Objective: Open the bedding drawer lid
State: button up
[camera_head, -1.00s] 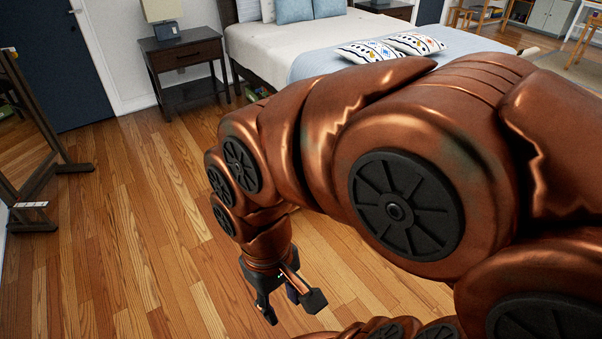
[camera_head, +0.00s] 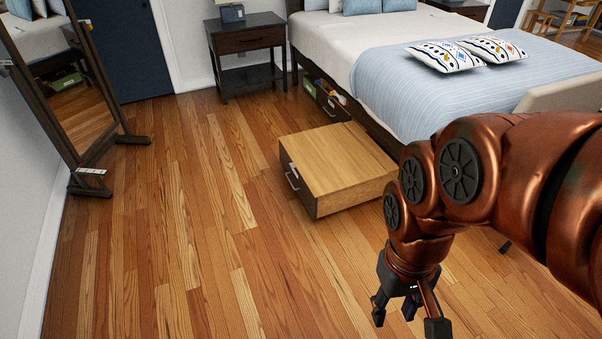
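The bedding drawer (camera_head: 305,190) stands out from under the bed on the wooden floor. It has a dark front with a silver handle and a flat, light wood lid (camera_head: 340,155), which lies closed on top. The inside is hidden. My gripper (camera_head: 408,318) is at the lower right, to the right of the drawer and nearer to me. It points down with its black fingers spread apart, open and empty, not touching the drawer.
The bed (camera_head: 400,85) is behind the drawer, with another open drawer (camera_head: 328,98) holding coloured items under it. A dark nightstand (camera_head: 246,42) stands at the back. A standing mirror (camera_head: 75,90) is on the left. The floor (camera_head: 190,230) left of the drawer is clear.

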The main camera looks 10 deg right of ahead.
aim_at(329, 159)
jog(key=z, duration=0.15)
jog(key=i, duration=1.8)
jog(key=u, duration=1.1)
jog(key=i, duration=0.85)
jog(key=u, duration=0.65)
